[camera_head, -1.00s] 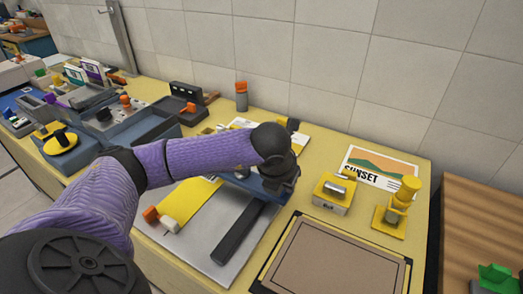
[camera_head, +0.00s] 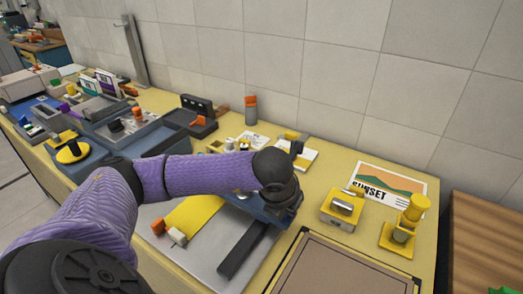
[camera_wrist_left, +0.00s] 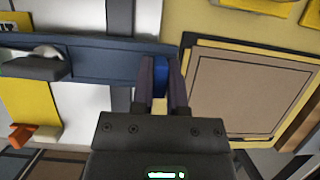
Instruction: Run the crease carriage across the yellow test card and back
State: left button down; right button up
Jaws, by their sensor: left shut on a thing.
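The yellow test card (camera_head: 196,217) lies flat on a light grey board (camera_head: 190,262); it also shows at the left in the left wrist view (camera_wrist_left: 25,108). A dark blue beam (camera_wrist_left: 100,62) crosses the board and the card's far part, with a dark grey block (camera_wrist_left: 35,68) on it over the card. I take this to be the crease carriage's track. My left gripper (camera_wrist_left: 161,75) is shut on a blue piece (camera_wrist_left: 160,70) at the beam's right end. In the head view the left arm hides its fingertips and much of the beam. My right gripper is out of view.
An orange knob (camera_head: 158,227) and a white block (camera_head: 177,236) sit at the card's near end. A dark bar (camera_head: 248,250) lies on the board. A brown framed mat (camera_head: 345,272) is to the right, with a yellow device (camera_head: 342,208) and a yellow stamp (camera_head: 404,235) behind.

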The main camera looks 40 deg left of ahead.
pick_arm(q)
jog(key=shift+s+d+f, duration=0.1)
jog(key=shift+s+d, duration=0.05)
jog(key=shift+s, duration=0.5)
jog(key=shift+s+d, duration=0.15)
jog(key=shift+s, duration=0.6)
jog(key=shift+s+d, duration=0.25)
jog(key=shift+s, duration=0.7)
jog(key=shift+s+d, duration=0.2)
jog(key=shift+s, duration=0.7)
jog(key=shift+s+d, duration=0.25)
jog(key=shift+s, duration=0.75)
jog(key=shift+s+d, duration=0.2)
jog(key=shift+s, duration=0.75)
jog(key=c, duration=0.8)
grip_release()
